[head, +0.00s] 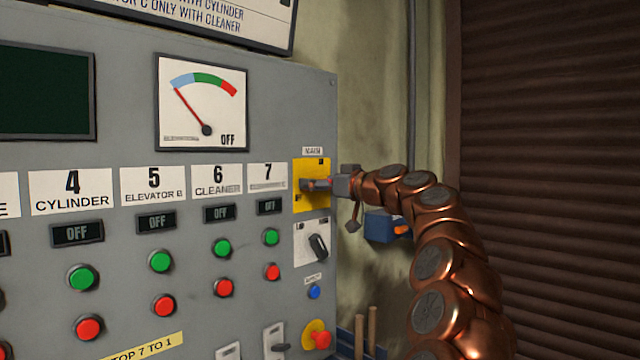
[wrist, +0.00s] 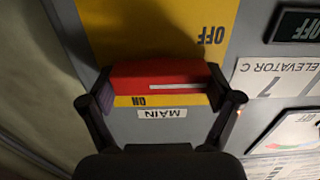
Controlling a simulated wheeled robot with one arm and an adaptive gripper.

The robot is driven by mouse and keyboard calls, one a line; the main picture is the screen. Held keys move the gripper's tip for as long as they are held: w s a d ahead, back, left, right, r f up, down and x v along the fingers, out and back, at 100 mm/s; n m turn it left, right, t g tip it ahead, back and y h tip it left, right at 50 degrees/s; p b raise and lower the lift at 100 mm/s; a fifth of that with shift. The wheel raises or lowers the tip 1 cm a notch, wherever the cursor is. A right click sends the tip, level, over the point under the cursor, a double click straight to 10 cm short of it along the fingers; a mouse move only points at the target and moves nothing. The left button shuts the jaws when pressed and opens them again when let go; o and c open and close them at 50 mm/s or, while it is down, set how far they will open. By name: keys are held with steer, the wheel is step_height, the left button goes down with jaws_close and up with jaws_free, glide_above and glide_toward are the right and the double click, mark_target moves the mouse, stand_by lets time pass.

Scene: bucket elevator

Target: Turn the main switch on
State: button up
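The main switch has a red handle (wrist: 160,82) with a white line, mounted on a yellow plate (head: 310,201) at the panel's right edge. In the wrist view the yellow plate (wrist: 150,30) shows upside down, with OFF above the handle and ON below it, by the MAIN label (wrist: 162,113). The handle lies sideways there, its white line toward the right. My gripper (wrist: 160,92) has one finger against each end of the handle and appears closed on it. In the head view my gripper (head: 332,184) reaches the switch from the right and partly hides it.
The gauge (head: 200,105) has its needle toward the left and reads OFF. Below the switch are a black rotary knob (head: 318,247), a blue button (head: 314,292) and a red emergency button (head: 321,339). A blue box (head: 380,226) is on the wall beside my arm.

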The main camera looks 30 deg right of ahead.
steer(key=shift+d, duration=0.1)
steer(key=c, duration=0.6)
steer(key=shift+o, duration=0.2)
steer(key=shift+m, duration=0.4)
steer(key=m+p, duration=0.1)
steer(key=m, duration=0.2)
steer(key=shift+r, duration=0.1)
steer(key=m+p, duration=0.3)
steer(key=m, duration=0.1)
steer(key=m+p, duration=0.3)
steer(key=m, duration=0.2)
steer(key=shift+d+m+p, duration=0.15)
steer(key=shift+m+p, duration=0.2)
steer(key=shift+m, duration=0.05)
steer(key=m+p, duration=0.1)
steer(key=m, duration=0.1)
steer(key=m+p, duration=0.2)
steer(key=shift+f, duration=0.35)
steer(key=shift+f+m, duration=0.1)
steer(key=shift+m, duration=0.2)
